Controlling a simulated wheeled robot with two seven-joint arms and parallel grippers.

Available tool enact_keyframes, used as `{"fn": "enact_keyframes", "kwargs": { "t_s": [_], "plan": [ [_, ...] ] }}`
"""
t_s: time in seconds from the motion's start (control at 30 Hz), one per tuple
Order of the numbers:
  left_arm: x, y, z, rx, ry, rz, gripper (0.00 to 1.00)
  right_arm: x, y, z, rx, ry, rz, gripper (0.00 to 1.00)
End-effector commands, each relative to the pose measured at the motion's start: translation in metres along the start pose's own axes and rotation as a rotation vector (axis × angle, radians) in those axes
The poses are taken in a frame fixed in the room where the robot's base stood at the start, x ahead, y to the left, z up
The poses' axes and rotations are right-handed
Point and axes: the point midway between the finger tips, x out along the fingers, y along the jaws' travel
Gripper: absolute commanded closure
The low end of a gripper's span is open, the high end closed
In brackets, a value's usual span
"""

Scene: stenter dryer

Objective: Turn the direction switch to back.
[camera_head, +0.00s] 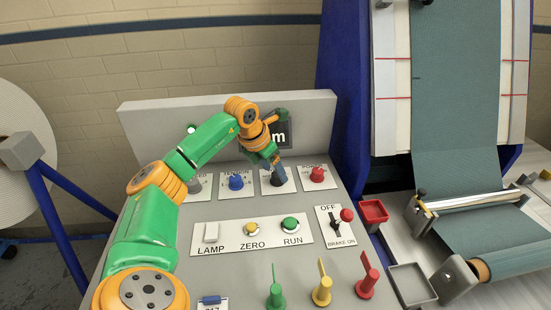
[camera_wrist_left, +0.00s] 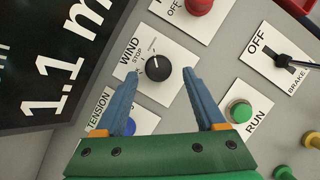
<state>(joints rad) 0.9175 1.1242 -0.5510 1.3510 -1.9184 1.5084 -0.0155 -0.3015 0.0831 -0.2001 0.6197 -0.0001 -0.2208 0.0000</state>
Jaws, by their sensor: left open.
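The direction switch is a round black knob on a white plate; the wrist view shows the knob (camera_wrist_left: 156,68) with the words WIND and STOP beside it and smaller print I cannot read. Its white pointer mark is small, and I cannot tell its exact setting. In the head view the dark knob (camera_head: 279,178) is in the back row of the grey panel. My left gripper (camera_head: 276,164) is just above it, pointing down. In the wrist view its two blue fingers (camera_wrist_left: 161,78) are apart on either side of the knob, with nothing held. My right gripper is out of view.
A blue knob (camera_head: 236,182) and a red knob (camera_head: 317,175) flank the switch. LAMP, ZERO and RUN controls (camera_head: 290,224) and a brake lever (camera_head: 335,224) lie nearer. Green, yellow and red levers (camera_head: 321,288) stand in front. A display (camera_head: 281,134) is behind the gripper.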

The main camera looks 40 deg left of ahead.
Motion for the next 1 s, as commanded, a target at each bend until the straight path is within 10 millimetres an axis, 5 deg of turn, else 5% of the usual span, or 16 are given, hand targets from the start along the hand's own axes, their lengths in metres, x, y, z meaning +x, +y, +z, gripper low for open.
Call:
{"fn": "enact_keyframes", "kwargs": {
  "t_s": [0.37,0.67,1.0],
  "plan": [
    [0.02,0.0,0.0,0.0,-0.002,0.0,0.28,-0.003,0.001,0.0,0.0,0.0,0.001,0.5],
    [0.019,0.0,0.0,0.0,-0.001,-0.001,1.0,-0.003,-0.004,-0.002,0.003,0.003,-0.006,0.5],
    [0.019,-0.001,0.001,-0.041,-0.002,0.016,1.0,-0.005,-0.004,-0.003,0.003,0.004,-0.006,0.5]
  ]
}}
